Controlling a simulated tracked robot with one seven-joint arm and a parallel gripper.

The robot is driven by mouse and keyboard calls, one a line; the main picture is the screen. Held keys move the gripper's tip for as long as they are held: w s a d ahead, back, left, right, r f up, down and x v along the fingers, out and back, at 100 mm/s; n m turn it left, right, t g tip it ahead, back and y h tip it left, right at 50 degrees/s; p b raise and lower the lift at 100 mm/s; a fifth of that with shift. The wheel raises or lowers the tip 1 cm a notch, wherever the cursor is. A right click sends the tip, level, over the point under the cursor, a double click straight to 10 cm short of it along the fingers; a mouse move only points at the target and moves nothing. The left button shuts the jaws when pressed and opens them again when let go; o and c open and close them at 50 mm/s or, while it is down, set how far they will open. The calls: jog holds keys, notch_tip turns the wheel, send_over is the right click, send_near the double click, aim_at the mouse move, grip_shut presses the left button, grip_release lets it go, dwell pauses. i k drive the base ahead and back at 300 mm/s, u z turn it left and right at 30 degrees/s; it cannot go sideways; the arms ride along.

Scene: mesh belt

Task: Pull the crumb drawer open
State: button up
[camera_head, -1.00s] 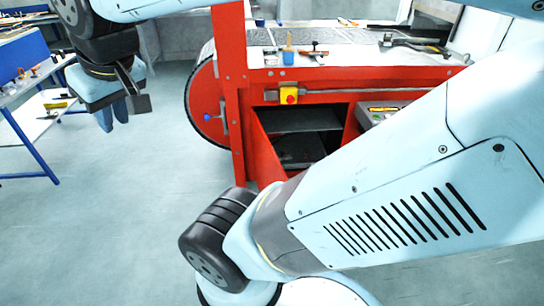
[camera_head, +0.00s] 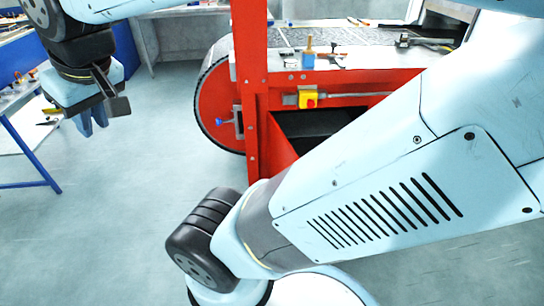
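The mesh belt machine (camera_head: 360,82) stands ahead with a red frame and a big round belt end at its left. Under its top is a dark open bay (camera_head: 312,122), with its lower and right parts hidden behind my arm. I cannot make out the crumb drawer or its handle for certain in this view. My gripper (camera_head: 93,126) hangs at the upper left, pointing down, with two blue fingers close together. It is well left of the machine, in the air over the floor, and touches nothing visible. Whether its fingers are open or shut is unclear.
A red upright post (camera_head: 250,90) stands at the machine's front left. A yellow box with a red button (camera_head: 308,99) sits on the front rail. A blue-legged workbench (camera_head: 30,150) with tools is at the left. The grey floor (camera_head: 140,190) between is clear.

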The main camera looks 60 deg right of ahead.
aim_at(301, 147)
jog(key=u, duration=0.05)
jog(key=i, duration=2.4)
jog(key=z, duration=2.3)
jog(key=i, duration=0.15)
jog(key=z, duration=1.85)
jog(key=i, duration=0.85)
jog(key=u, duration=0.1)
